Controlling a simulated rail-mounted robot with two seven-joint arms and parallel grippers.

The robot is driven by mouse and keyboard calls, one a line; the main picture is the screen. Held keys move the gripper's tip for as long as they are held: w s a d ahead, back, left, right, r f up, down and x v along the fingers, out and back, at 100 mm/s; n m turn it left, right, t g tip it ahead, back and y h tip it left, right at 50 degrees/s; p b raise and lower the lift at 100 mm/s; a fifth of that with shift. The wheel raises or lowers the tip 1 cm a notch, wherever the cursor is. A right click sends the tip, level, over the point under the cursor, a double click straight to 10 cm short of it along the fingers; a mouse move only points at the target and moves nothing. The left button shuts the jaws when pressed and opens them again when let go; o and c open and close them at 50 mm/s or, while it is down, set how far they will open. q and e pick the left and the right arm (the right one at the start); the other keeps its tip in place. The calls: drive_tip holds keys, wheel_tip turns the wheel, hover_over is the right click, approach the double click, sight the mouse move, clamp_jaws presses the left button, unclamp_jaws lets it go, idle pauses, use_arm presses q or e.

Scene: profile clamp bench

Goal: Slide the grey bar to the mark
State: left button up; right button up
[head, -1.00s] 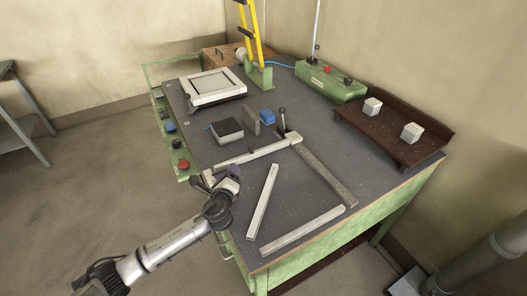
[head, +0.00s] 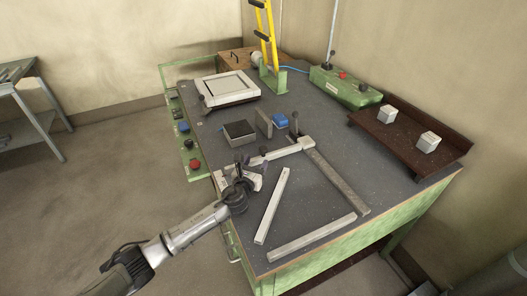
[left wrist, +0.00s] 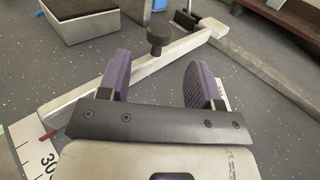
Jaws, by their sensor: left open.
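Several bars lie on the dark bench top. A pale grey bar with a black knob (left wrist: 161,36) runs to a corner block (head: 306,143). A darker grey bar (head: 337,182) runs from that corner towards the front. A loose light grey bar (head: 272,206) lies inside the angle. Another bar (head: 312,239) lies along the front. My left gripper (head: 258,176) is open and empty beside the knobbed bar. In the left wrist view its purple pads (left wrist: 156,80) stand apart, with that bar running behind them.
A brown shelf (head: 405,140) with two pale cubes is at right. A square frame (head: 228,88) sits at back left.

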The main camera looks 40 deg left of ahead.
sight(262, 152)
use_arm(q)
drive_tip(key=b+x, duration=0.2)
drive_tip(key=x, duration=0.6)
drive_tip(key=shift+w, duration=0.1)
clamp_jaws()
idle(0.4)
